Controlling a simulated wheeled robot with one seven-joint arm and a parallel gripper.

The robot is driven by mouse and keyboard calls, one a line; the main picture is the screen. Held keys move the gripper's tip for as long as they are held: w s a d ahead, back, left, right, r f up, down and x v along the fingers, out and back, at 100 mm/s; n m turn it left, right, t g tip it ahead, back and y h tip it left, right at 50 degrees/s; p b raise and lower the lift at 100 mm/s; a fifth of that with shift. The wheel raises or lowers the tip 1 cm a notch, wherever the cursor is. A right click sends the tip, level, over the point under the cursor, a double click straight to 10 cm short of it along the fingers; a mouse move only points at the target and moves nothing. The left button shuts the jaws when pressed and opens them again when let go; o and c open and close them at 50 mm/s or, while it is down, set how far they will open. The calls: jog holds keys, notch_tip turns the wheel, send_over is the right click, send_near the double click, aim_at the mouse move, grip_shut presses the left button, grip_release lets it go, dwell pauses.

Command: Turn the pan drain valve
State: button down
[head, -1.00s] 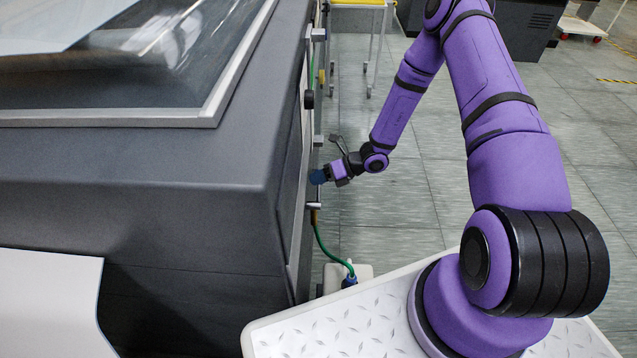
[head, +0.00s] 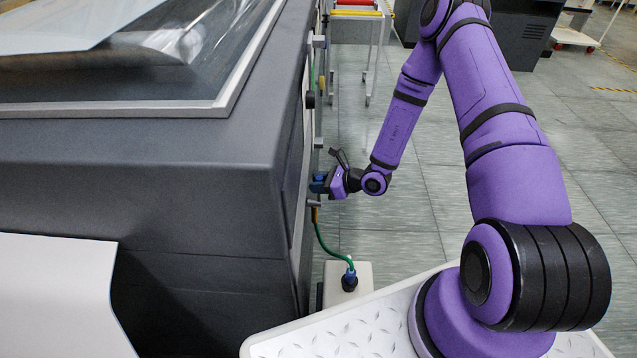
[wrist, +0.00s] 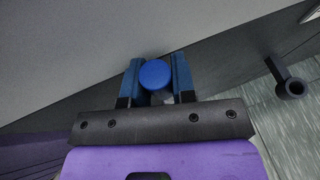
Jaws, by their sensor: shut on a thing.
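A round blue knob (wrist: 155,74), which I take to be the drain valve's handle, sits between the two blue fingers of my gripper (wrist: 157,77) in the wrist view. The fingers are shut on its sides. In the head view my gripper (head: 318,186) reaches left to the side face of the dark grey machine (head: 190,175). There the knob cannot be told apart from the blue fingers. The valve's body is mostly hidden behind the knob and fingers.
A green hose (head: 328,245) runs down beside the machine to a pale container (head: 357,277) on the floor. Brackets and a rail (head: 318,90) line the machine's side. A short dark tube (wrist: 292,88) projects to the right in the wrist view. Tiled floor (head: 430,220) is open on the right.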

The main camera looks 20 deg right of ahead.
jog(key=shift+s, duration=0.2)
dwell(0.4)
jog(key=c, duration=0.9)
grip_release()
jog(key=shift+c, duration=0.2)
jog(key=v, duration=1)
jog(key=shift+s+d, duration=0.2)
jog(key=shift+s, duration=0.1)
jog(key=shift+r, duration=0.15)
